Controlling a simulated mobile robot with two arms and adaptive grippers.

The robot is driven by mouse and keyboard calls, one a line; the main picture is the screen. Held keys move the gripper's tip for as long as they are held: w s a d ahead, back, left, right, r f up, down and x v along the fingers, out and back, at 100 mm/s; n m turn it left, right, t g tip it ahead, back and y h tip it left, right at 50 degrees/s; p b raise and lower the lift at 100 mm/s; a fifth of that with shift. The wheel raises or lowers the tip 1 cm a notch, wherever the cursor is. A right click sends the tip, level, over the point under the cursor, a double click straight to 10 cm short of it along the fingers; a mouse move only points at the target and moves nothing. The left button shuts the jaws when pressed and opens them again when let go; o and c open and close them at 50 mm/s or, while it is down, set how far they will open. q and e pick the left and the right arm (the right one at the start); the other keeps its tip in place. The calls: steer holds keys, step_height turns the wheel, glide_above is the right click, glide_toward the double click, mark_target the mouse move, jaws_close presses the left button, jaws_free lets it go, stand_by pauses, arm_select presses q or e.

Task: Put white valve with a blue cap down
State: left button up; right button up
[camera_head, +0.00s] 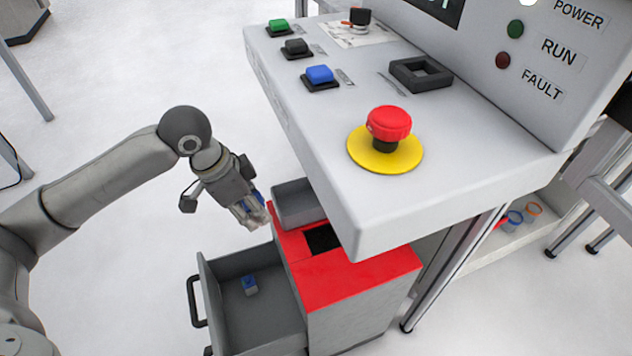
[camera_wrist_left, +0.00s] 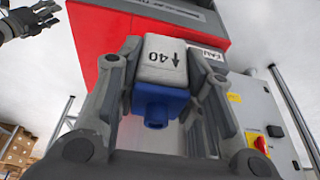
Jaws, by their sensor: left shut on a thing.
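My left gripper (camera_head: 250,211) is beside the bench, above the open grey drawer and next to the red-topped cabinet. In the left wrist view its fingers are shut on the sides of the white valve with a blue cap (camera_wrist_left: 164,58). The white body is marked "40" with an arrow, and the blue cap (camera_wrist_left: 158,103) faces the camera. In the head view the fingers hide most of the valve. A dark grey gripper, which looks like my right one (camera_wrist_left: 32,20), shows small in the wrist view's upper left corner; its jaw state is unclear.
The open drawer (camera_head: 224,338) holds a small blue-and-grey part (camera_head: 250,285). The red cabinet top (camera_head: 350,280) has a dark square opening (camera_head: 323,239). A grey bin (camera_head: 293,203) stands behind. The bench (camera_head: 330,130) with buttons and a red emergency stop (camera_head: 388,125) overhangs the cabinet.

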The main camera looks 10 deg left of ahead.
arm_select(q)
steer(key=shift+w+r, duration=0.15)
steer(key=shift+r, duration=0.25)
steer(key=shift+w+m, duration=0.25)
steer(key=shift+m, duration=0.05)
steer(key=w+d+f+b, duration=0.2)
steer(key=w+d+f, duration=0.15)
steer(key=w, duration=0.55)
steer(key=b, duration=0.1)
glide_toward(301, 208)
steer(key=shift+w+d+f, duration=0.1)
steer(key=shift+d+f, duration=0.3)
steer(key=shift+d, duration=0.05)
steer(key=shift+w+d+f, duration=0.2)
steer(key=shift+w+f, duration=0.2)
steer(key=shift+f, duration=0.2)
steer(key=shift+f+b, duration=0.6)
steer(key=shift+f, duration=0.85)
arm_select(e)
step_height(301, 208, up, 14)
steer(key=w, duration=0.1)
steer(key=shift+w+d+f+g, duration=0.15)
steer(key=shift+w+d+g, duration=0.15)
steer(key=shift+w, duration=0.1)
